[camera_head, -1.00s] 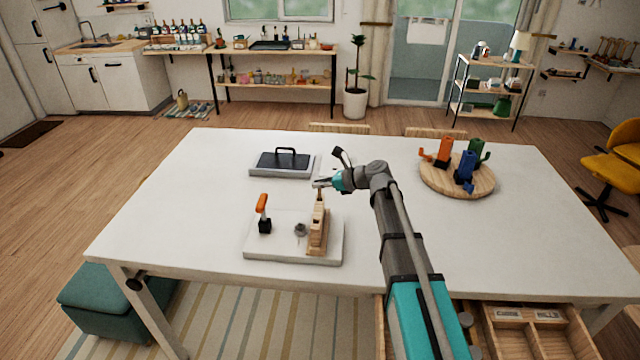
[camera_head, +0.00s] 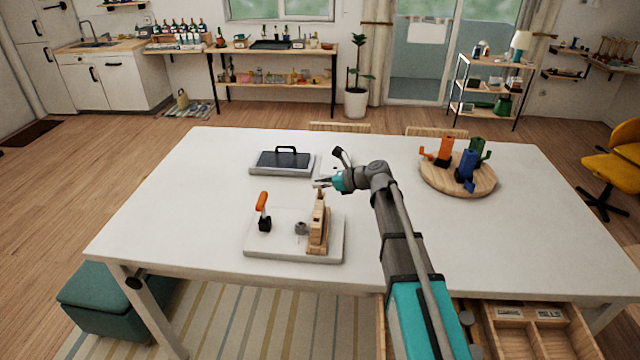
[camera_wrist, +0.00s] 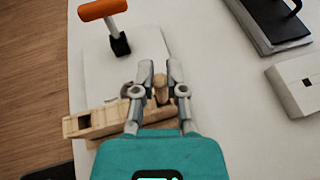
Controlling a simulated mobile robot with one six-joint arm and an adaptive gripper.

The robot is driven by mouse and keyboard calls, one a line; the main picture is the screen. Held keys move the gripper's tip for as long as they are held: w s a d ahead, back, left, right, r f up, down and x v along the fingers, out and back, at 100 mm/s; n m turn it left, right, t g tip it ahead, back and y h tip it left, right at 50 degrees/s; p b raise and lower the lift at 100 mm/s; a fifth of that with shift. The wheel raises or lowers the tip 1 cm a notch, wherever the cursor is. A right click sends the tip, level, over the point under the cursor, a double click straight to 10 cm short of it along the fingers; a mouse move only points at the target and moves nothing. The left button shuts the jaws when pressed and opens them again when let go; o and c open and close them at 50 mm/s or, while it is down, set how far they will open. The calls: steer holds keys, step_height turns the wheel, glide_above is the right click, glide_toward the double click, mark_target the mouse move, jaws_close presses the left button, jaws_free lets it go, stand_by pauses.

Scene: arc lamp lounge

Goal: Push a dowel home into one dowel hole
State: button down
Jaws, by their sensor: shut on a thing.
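My gripper (camera_head: 322,184) is above the wooden block (camera_head: 318,232), at its far end. In the wrist view my gripper (camera_wrist: 160,92) is shut on a pale wooden dowel (camera_wrist: 160,82), whose rounded top shows between the fingertips. The wooden block (camera_wrist: 88,120) runs below the fingers, with a dark square opening near its left end. The dowel stands over the block's far end; its lower end and the hole under it are hidden. The block sits on a light grey base plate (camera_head: 272,246) on the white table.
An orange-handled clamp (camera_head: 263,212) stands on the plate's left side, with a small grey knob (camera_head: 301,228) beside the block. A grey tray with a black handled lid (camera_head: 284,162) lies behind. A round wooden board (camera_head: 436,186) with coloured holders is at right. The table's left side is clear.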

steer(key=shift+f+b, duration=1.2)
steer(key=c, duration=0.6)
jaws_free()
steer(key=shift+r, duration=0.2)
step_height(320, 180, up, 8)
steer(key=p, duration=0.9)
steer(key=shift+r, duration=0.25)
stand_by(0.4)
